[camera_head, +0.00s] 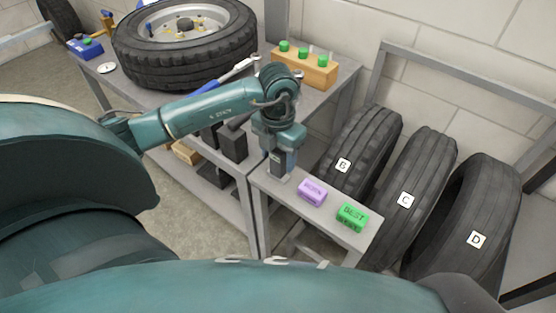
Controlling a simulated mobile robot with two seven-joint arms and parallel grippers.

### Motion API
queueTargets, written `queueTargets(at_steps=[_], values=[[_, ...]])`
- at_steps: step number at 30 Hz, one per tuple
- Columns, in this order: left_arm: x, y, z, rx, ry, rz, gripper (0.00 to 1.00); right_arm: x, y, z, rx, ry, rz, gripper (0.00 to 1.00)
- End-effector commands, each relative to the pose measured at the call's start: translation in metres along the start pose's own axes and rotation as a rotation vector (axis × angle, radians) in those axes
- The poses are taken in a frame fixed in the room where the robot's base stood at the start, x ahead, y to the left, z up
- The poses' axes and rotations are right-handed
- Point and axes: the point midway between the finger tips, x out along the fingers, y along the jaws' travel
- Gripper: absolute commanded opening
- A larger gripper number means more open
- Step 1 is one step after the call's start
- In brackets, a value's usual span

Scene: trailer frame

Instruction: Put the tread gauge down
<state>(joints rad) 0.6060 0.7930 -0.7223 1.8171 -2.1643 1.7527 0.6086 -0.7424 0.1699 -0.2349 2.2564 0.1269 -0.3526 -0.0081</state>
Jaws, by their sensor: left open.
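My left gripper (282,172) points down at the left end of the small grey bench (333,229). It is open, at or just above the bench top. I cannot make out the tread gauge for certain; a dark grey-blue piece between or at the fingers may be the gauge or part of the gripper. To the right on the bench lie a purple block (312,191) and a green block (352,217) marked BEST. My right gripper is not in view.
Tyres B (371,140), C (422,170) and D (487,204) lean in a rack behind the bench. A wheel (184,77) lies on the larger table, with a wooden block (305,69) holding green-capped parts. Bare bench top shows between and around the blocks.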

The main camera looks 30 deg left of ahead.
Motion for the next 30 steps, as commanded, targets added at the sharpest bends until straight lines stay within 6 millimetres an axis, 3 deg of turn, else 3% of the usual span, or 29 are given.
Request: queueTargets(at_steps=[3,9,14,17,20,23,24,26,27,30], values=[[-0.030,0.000,0.002,0.002,-0.007,0.000,0.54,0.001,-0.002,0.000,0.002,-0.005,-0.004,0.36],[-0.069,0.000,0.001,0.001,-0.004,0.000,0.54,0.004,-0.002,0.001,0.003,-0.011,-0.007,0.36],[-0.087,0.000,0.001,0.000,-0.003,-0.001,0.54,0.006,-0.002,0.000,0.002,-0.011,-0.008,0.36],[-0.086,-0.010,-0.002,0.020,0.005,-0.039,0.54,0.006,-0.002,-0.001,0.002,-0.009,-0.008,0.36],[-0.071,-0.049,-0.014,0.091,0.029,-0.201,0.54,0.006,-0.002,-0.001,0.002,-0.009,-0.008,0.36],[-0.059,-0.123,-0.041,0.178,0.064,-0.540,0.54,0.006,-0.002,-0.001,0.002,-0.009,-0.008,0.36],[-0.063,-0.159,-0.056,0.195,0.078,-0.727,0.54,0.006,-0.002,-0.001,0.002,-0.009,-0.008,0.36],[-0.081,-0.207,-0.076,0.176,0.093,-1.031,0.54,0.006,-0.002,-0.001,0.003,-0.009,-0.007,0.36],[-0.099,-0.230,-0.085,0.128,0.095,-1.227,0.54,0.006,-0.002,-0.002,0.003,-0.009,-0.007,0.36],[-0.147,-0.257,-0.087,-0.111,0.090,-1.671,0.54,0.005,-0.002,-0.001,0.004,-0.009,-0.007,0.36]])
